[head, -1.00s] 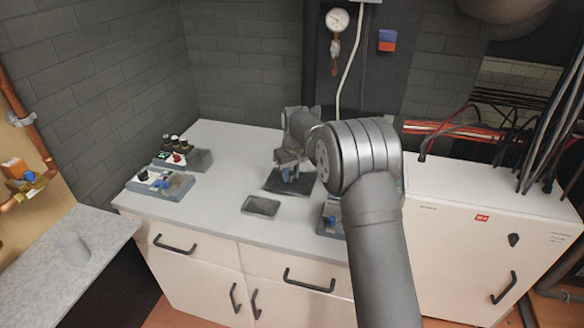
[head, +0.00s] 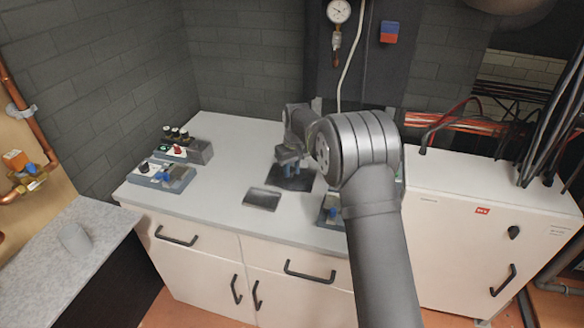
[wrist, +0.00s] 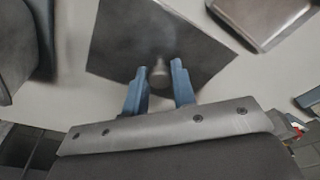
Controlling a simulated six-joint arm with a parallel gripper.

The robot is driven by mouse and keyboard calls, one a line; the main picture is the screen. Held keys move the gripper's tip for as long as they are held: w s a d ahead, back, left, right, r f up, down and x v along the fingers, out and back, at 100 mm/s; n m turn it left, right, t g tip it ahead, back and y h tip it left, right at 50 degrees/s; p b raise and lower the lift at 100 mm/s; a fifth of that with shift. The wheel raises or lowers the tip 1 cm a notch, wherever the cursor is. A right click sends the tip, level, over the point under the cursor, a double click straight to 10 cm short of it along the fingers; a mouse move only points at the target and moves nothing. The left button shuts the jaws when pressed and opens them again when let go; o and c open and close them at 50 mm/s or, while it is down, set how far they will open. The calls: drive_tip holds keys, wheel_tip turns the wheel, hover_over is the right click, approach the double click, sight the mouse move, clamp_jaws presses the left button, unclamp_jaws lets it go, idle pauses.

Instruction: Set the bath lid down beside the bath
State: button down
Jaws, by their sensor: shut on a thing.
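The bath lid is a dark square plate (head: 296,184) with a small round knob, on or just above the counter; I cannot tell which. In the wrist view the lid (wrist: 125,40) fills the upper middle. My gripper (head: 290,170) is above it, its blue fingers (wrist: 159,80) shut on the knob. A grey rectangular, rimmed thing (head: 262,199), which looks like the bath, sits to the lid's front left, apart from it. Its corner also shows at the upper right of the wrist view (wrist: 262,18). My arm covers the area right of the lid.
Grey trays with small fittings (head: 162,176) and dark-topped parts (head: 188,150) stand at the counter's left. Another grey-blue tray (head: 329,212) is right of the bath, partly behind my arm. A white cabinet (head: 485,235) stands at the right. The counter's middle left (head: 225,170) is clear.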

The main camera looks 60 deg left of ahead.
sight(296, 182)
drive_tip(key=shift+f, duration=0.65)
drive_tip(key=c, duration=1.1)
unclamp_jaws()
wheel_tip(296, 182, up, 17)
drive_tip(key=d, duration=0.2)
drive_tip(key=shift+d, duration=0.3)
drive_tip(key=a+f, duration=0.1)
drive_tip(key=f, duration=1)
drive_tip(key=a+f, duration=0.1)
drive_tip(key=f, duration=0.5)
drive_tip(key=shift+a+f, duration=0.1)
drive_tip(key=shift+a, duration=0.2)
drive_tip(key=shift+r, duration=0.3)
